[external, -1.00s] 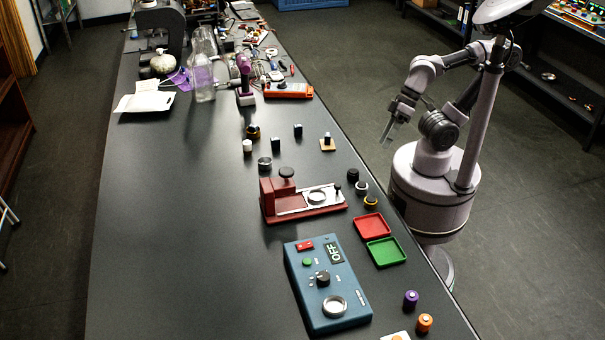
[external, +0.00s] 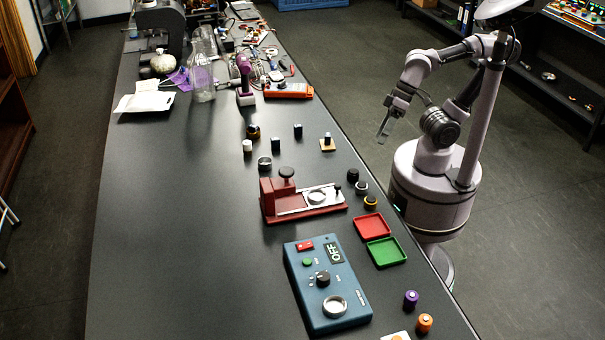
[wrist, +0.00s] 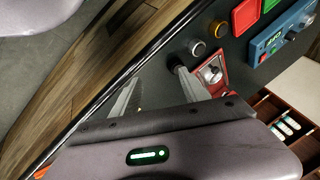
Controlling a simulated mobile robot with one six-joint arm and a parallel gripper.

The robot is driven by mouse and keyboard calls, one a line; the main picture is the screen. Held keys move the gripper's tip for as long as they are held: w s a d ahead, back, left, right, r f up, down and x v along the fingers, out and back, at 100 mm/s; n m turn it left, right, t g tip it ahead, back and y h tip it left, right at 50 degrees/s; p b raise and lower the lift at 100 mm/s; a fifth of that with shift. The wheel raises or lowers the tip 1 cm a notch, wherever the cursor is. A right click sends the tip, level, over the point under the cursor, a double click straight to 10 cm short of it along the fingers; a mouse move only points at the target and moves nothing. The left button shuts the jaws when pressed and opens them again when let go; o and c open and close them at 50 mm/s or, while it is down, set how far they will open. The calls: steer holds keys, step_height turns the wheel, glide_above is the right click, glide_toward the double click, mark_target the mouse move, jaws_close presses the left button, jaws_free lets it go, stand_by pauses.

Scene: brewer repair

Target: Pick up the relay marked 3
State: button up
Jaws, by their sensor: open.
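Several small dark blocks stand on the long dark bench in the external view: one at the back (external: 298,130), one beside it on the left (external: 276,143), and one on a tan square (external: 327,139). They may be relays, but no number can be read, so I cannot tell which is marked 3. My gripper (external: 383,134) is off the bench's right edge, apart from every object. In the wrist view, my gripper (wrist: 158,88) has its two fingers spread, with nothing visibly held between them.
A red fixture (external: 280,205), red tray (external: 373,225), green tray (external: 385,251) and blue tester reading OFF (external: 310,295) stand along the bench's near part. Small round parts lie around the fixture. An orange device (external: 288,90) is farther back.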

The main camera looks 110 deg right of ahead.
steer(key=w+d+r+m+g+h+p, duration=0.1)
steer(key=w+d+r+m+g+p, duration=0.1)
steer(key=w+d+r+m+p, duration=0.6)
steer(key=m+g+p, duration=0.4)
steer(key=m+p, duration=0.1)
steer(key=p, duration=0.2)
glide_above(298, 125)
steer(key=shift+h, duration=0.3)
step_height(298, 125, down, 9)
steer(key=shift+f, duration=0.15)
step_height(298, 125, down, 6)
steer(key=shift+a+f+b, duration=0.15)
steer(key=shift+b, duration=0.75)
steer(key=shift+c, duration=0.4)
jaws_close()
